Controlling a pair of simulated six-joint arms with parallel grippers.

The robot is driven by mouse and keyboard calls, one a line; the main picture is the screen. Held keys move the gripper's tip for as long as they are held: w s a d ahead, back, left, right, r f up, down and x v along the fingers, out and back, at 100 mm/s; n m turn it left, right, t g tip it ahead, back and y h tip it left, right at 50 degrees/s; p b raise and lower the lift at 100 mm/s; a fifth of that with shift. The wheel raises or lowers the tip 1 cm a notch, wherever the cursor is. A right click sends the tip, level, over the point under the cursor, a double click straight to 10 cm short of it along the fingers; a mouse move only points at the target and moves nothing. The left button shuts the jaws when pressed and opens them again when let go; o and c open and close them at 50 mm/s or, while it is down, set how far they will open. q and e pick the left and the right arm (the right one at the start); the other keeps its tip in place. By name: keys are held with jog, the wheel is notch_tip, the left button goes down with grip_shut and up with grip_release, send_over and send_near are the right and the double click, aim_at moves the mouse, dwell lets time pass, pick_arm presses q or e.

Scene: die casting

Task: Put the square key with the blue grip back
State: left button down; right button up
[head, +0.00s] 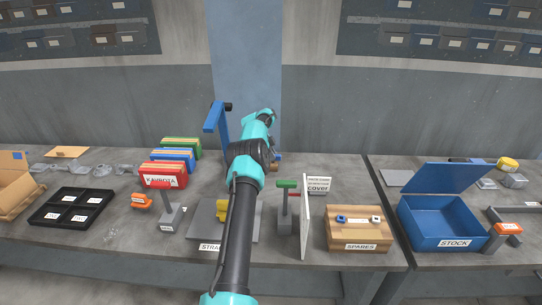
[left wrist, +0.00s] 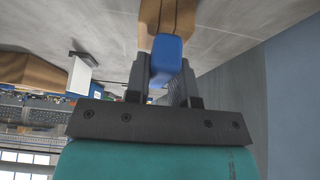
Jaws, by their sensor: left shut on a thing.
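The key's blue grip (left wrist: 166,55) is between the fingers of my left gripper (left wrist: 165,88) in the left wrist view. A brown part shows just beyond it; the square end of the key cannot be made out. In the head view my teal and black left arm reaches to the back of the table, and its gripper is mostly hidden behind the wrist. A red-handled tool (head: 157,184) stands in a grey block at left. A green-handled tool (head: 287,184) stands in a grey block right of my arm. My right gripper is not in view.
A grey plate (head: 200,232) lies partly behind my arm. A blue bracket (head: 216,118) rises beside my wrist. A white upright panel (head: 305,218), a SPARES box (head: 340,240) and an open blue STOCK bin (head: 425,240) stand to the right. Coloured folders (head: 172,160) and a black tray (head: 48,222) are left.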

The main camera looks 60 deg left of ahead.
pick_arm(q)
jog(key=shift+f, duration=0.15)
jog(key=c, duration=0.9)
grip_release()
jog(key=v, duration=1.2)
jog(key=shift+s, duration=0.1)
